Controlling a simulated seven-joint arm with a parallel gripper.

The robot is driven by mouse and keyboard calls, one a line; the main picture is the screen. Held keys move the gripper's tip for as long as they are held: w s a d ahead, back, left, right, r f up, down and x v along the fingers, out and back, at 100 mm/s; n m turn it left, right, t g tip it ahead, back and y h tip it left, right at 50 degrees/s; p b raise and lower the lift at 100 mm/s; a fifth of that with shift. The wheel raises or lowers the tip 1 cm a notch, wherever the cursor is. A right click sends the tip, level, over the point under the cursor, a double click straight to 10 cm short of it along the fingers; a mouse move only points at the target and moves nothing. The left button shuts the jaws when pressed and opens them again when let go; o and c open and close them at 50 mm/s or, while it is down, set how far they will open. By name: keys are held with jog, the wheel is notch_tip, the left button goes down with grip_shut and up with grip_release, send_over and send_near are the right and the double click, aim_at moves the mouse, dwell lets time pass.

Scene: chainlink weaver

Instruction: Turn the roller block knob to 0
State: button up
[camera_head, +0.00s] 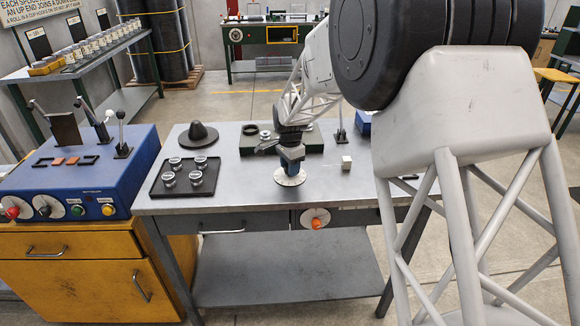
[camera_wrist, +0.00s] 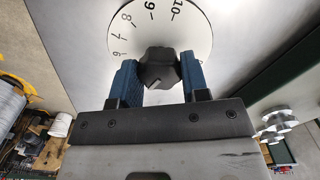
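My gripper (camera_head: 291,162) points down over the grey workbench, at a round white dial (camera_head: 290,180) lying flat on its top. In the wrist view, the dial (camera_wrist: 205,35) carries black numerals; 6, 7, 8, 9 and 10 show. A dark faceted knob (camera_wrist: 159,68) stands at its middle. The blue fingers of my gripper (camera_wrist: 158,75) sit on both sides of the knob and appear to touch it, closed around it. The rest of the dial and its 0 mark are hidden by the gripper. The knob is hidden in the head view.
A dark tray (camera_head: 185,178) with several metal cups is left of the dial. A small pale cube (camera_head: 346,162) is to the right. An orange knob (camera_head: 316,218) is on the bench front. A blue control box (camera_head: 85,170) with levers stands at left.

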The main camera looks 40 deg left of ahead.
jog(key=c, duration=0.4)
jog(key=shift+o, duration=0.2)
jog(key=shift+n, duration=0.4)
jog(key=n, duration=0.9)
jog(key=shift+n, duration=0.4)
jog(key=n, duration=1.1)
